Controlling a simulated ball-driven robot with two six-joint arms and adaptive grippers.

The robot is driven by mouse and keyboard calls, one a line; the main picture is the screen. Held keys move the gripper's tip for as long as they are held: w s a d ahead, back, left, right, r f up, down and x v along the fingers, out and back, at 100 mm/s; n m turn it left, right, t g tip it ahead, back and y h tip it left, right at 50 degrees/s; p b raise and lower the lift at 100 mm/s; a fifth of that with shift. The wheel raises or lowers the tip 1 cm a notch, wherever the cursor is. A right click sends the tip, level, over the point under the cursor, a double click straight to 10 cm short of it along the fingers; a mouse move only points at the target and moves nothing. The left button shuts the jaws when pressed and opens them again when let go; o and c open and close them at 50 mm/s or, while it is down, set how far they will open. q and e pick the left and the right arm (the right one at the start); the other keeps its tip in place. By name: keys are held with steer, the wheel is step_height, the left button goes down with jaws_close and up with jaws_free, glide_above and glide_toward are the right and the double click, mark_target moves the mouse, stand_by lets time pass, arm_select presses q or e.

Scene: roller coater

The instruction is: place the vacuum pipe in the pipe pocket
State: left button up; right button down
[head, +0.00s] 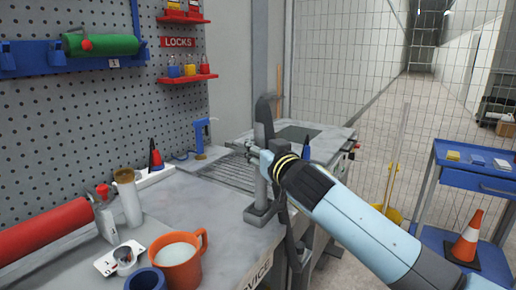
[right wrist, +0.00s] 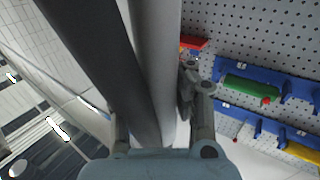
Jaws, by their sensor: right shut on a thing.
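My right gripper (head: 250,152) reaches in from the lower right and is shut on the grey vacuum pipe (head: 264,118), which stands about upright over the bench. In the right wrist view, the fingers lie on either side of a light grey tube (right wrist: 155,70) and a dark grey bar (right wrist: 95,60) running side by side away from the palm. The pipe's lower end shows as a grey foot-like block (head: 263,212) near the bench's front edge; I cannot tell whether it touches. I cannot make out the pipe pocket for certain. My left gripper is not in view.
The grey bench (head: 205,205) carries an orange mug (head: 180,262), a blue cup, a red roller (head: 45,230) and a white roll. A slotted grate lies behind the pipe. A pegboard (head: 130,85) rises behind; a blue cart (head: 480,180) and a cone stand at right.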

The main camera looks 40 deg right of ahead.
steer(key=c, duration=1.2)
jaws_free()
steer(key=shift+f, duration=0.1)
steer(key=s+a+b, duration=0.2)
steer(key=s, duration=1)
steer(key=shift+a+r, duration=0.15)
steer(key=shift+r, duration=0.05)
steer(key=shift+w+b, duration=0.1)
steer(key=shift+b, duration=0.2)
